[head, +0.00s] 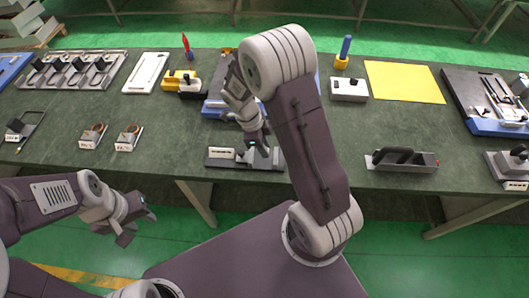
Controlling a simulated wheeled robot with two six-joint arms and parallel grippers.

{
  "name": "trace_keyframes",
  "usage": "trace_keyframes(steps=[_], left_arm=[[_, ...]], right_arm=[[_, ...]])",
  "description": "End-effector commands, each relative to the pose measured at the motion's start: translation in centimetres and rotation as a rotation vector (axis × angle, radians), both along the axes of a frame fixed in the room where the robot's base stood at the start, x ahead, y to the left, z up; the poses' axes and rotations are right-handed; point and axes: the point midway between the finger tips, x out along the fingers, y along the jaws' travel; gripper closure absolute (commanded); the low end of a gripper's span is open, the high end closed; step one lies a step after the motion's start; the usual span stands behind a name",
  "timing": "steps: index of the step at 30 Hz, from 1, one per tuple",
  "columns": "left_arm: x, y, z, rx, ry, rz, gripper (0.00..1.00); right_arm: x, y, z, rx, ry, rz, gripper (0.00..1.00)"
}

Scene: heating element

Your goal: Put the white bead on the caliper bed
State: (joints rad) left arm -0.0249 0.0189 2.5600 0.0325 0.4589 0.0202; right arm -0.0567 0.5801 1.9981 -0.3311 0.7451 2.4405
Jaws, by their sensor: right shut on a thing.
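The caliper bed (270,163) appears to be the low dark fixture with a white label at the front edge of the table, near the middle. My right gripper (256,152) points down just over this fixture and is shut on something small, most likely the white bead. The bead is too small and too covered by the fingers to make out. I cannot tell whether it touches the fixture. My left gripper (132,228) is in front of the table, low on the left, with its fingers apart and empty.
Two small labelled stands (127,138) are left of the fixture. A black-handled block (401,160) is to the right. A yellow sheet (405,82), a white box (348,89) and a white tray (146,73) lie farther back. My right arm hides part of the table's middle.

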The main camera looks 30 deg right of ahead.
Motion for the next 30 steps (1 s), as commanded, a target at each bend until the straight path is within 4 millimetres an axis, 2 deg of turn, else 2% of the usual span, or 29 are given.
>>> trace_keyframes(steps=[7, 19, 20, 21, 22, 30], left_arm=[[0.0, 0.0, 0.4, 0.000, 0.000, 0.000, 0.64], [0.0, 0.0, -0.3, 0.000, 0.000, 0.000, 0.64], [0.0, 0.0, -0.2, 0.000, 0.000, 0.000, 0.64], [0.0, 0.0, -0.1, 0.000, 0.000, 0.000, 0.64], [0.0, 0.0, -0.1, 0.000, 0.000, 0.000, 0.64], [0.0, 0.0, 0.0, 0.000, 0.000, 0.000, 0.64]], right_arm=[[-0.1, -0.1, -3.7, 0.000, 0.005, 0.001, 1.00], [-0.1, 0.0, -4.4, 0.000, 0.002, 0.001, 1.00], [-0.1, 0.0, -4.3, 0.000, 0.002, 0.001, 0.73], [-0.1, -0.1, -4.2, 0.000, 0.002, 0.001, 0.62], [-0.1, -0.1, -4.2, 0.000, 0.002, 0.001, 0.57], [-0.1, 0.0, -4.1, 0.000, 0.002, 0.001, 0.57]])
